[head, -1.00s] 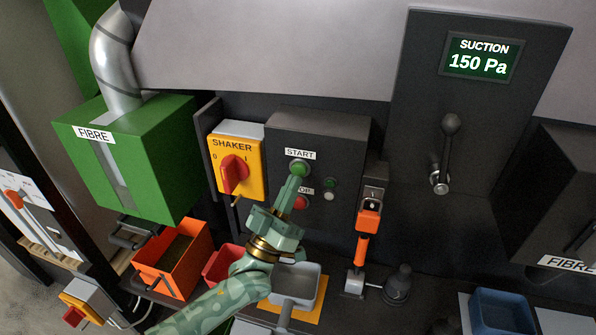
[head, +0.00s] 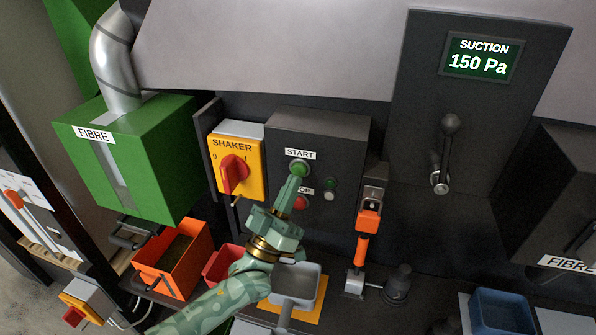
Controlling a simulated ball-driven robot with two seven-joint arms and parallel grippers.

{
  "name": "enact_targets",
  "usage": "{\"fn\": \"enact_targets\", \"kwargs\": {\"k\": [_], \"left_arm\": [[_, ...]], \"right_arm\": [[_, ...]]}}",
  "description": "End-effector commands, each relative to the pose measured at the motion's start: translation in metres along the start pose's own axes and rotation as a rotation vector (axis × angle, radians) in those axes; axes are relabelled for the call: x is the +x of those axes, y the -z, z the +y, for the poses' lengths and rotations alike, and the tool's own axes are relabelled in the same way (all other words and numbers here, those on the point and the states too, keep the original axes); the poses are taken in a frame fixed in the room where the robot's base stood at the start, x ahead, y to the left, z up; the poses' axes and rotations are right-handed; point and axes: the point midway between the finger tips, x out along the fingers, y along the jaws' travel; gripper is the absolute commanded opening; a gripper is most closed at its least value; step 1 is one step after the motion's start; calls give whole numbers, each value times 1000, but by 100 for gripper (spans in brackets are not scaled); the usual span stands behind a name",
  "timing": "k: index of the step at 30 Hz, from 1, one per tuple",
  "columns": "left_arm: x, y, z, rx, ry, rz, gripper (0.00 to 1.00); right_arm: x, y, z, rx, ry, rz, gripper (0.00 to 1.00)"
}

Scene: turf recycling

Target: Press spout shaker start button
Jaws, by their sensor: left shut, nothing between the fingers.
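The green start button (head: 299,169) sits on a dark control box (head: 335,140) under a white START label (head: 300,154). My left gripper (head: 291,181) is shut and empty, its fingertips right at the lower edge of the green button. I cannot tell whether they touch or press it. A red button (head: 301,202) below, with a partly hidden label, is partly covered by the gripper. A dark green lamp (head: 330,184) and a pale one (head: 328,196) sit to the right. My right gripper is not in view.
A yellow SHAKER switch (head: 234,168) with a red knob is left of the box. An orange-handled clamp (head: 366,222) stands to its right. An orange bin (head: 168,270), red bin (head: 218,265) and grey tray (head: 296,284) lie below. A display (head: 480,57) reads SUCTION 150 Pa.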

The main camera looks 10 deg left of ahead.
Motion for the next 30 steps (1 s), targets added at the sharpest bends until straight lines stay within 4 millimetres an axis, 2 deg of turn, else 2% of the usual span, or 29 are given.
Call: {"fn": "enact_targets", "kwargs": {"k": [30], "left_arm": [[8, -6, -6, 0, 0, 0, 0]], "right_arm": [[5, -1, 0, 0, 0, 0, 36]]}}
